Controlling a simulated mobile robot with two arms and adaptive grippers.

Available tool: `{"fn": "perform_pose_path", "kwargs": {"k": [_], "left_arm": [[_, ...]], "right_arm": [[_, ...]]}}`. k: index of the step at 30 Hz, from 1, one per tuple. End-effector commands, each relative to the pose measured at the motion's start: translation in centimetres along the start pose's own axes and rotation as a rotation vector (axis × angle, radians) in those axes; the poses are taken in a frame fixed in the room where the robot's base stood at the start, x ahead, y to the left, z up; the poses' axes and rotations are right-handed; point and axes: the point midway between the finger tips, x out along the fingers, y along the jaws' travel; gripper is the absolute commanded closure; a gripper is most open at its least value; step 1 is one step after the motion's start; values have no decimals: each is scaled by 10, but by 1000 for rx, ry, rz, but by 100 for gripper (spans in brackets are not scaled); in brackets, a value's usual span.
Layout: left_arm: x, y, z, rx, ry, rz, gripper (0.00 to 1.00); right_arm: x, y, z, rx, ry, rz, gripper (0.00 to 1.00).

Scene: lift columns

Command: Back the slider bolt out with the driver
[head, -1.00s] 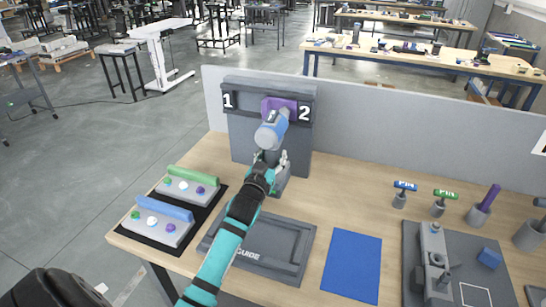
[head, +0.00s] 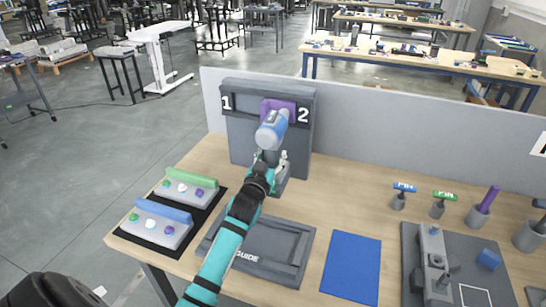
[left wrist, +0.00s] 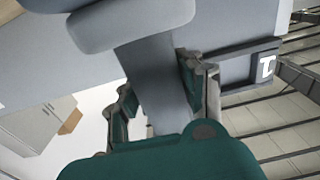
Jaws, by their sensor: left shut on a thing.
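My left gripper (head: 270,161) is shut on the grey handle of the driver (head: 272,131), which has a blue-grey body. The driver is held up against the front of the upright grey panel (head: 240,144) marked 1 and 2. The purple slider (head: 277,105) sits in the panel's slot between the two numbers, behind the driver's head. The bolt and the driver's tip are hidden. In the left wrist view the driver's handle (left wrist: 155,75) runs between the two fingers (left wrist: 160,100). My right gripper is not in view.
Two grey blocks with a green bar (head: 192,177) and a blue bar (head: 163,210) stand at the left. A GUIDE tray (head: 290,222) and a blue mat (head: 350,266) lie in front. Small tools (head: 403,188) and a grey fixture plate (head: 470,275) are at the right.

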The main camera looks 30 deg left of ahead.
Motion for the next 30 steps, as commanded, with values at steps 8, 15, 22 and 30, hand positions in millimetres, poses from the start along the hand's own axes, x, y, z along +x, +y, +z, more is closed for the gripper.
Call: {"fn": "perform_pose_path", "kwargs": {"k": [8, 15, 22, 30], "left_arm": [[0, 0, -5, -1, 9, 0, 100], [0, 0, -4, -1, 9, 0, 100], [1, 0, -5, -1, 9, 0, 100], [2, 0, -6, -1, 12, 0, 100]], "right_arm": [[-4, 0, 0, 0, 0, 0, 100], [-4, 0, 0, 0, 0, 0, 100], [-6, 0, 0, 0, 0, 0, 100], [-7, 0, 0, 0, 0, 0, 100]]}}
